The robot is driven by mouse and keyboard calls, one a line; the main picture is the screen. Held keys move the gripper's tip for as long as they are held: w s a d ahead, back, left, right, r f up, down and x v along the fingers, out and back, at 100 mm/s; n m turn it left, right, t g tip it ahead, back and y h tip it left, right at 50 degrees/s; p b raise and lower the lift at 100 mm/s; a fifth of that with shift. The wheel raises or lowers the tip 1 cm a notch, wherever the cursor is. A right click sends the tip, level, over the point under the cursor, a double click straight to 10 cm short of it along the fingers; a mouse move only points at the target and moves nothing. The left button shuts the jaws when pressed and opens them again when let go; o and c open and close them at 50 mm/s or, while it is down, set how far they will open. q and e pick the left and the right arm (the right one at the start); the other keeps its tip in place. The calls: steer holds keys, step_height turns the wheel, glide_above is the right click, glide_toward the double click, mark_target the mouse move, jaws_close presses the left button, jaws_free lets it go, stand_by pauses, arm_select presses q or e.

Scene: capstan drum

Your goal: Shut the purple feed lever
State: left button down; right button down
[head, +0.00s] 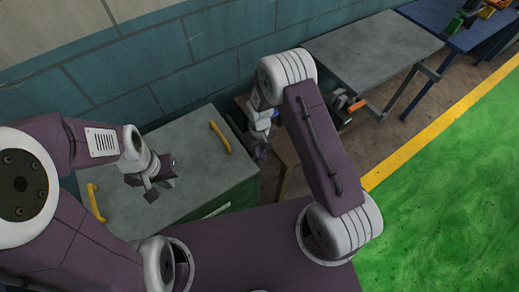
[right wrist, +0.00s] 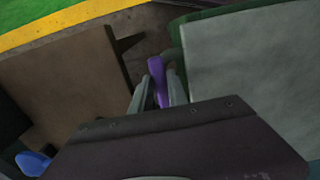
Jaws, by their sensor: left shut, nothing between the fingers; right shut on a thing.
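The purple feed lever (right wrist: 158,78) stands between the two fingers of my right gripper (right wrist: 159,92) in the right wrist view, and they are shut on it. In the head view my right gripper (head: 262,152) is low beside the right side of the grey-topped cabinet, and a small bit of purple shows there, mostly hidden by the gripper and arm. How far the lever is turned cannot be told. My left gripper (head: 152,190) is shut and empty above the grey cabinet top (head: 195,135), away from the lever.
Yellow handles (head: 220,137) (head: 96,203) rise from the cabinet top. A grey table (head: 372,50) stands at the back right, with an orange-ended thing (head: 356,106) beside it. A blue bench (head: 460,36) is farther off. Green floor (head: 450,190) beyond the yellow line is clear.

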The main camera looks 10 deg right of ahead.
steer(key=shift+d+n, duration=0.1)
steer(key=shift+n, duration=0.2)
stand_by(0.5)
steer(key=w+d+n+b, duration=0.1)
steer(key=w+n, duration=0.4)
steer(key=n, duration=1.2)
steer(key=shift+w+d, duration=0.3)
steer(key=shift+d, duration=0.4)
steer(key=shift+r+n, duration=0.1)
steer(key=shift+n, duration=0.2)
steer(key=c, duration=1.3)
jaws_free()
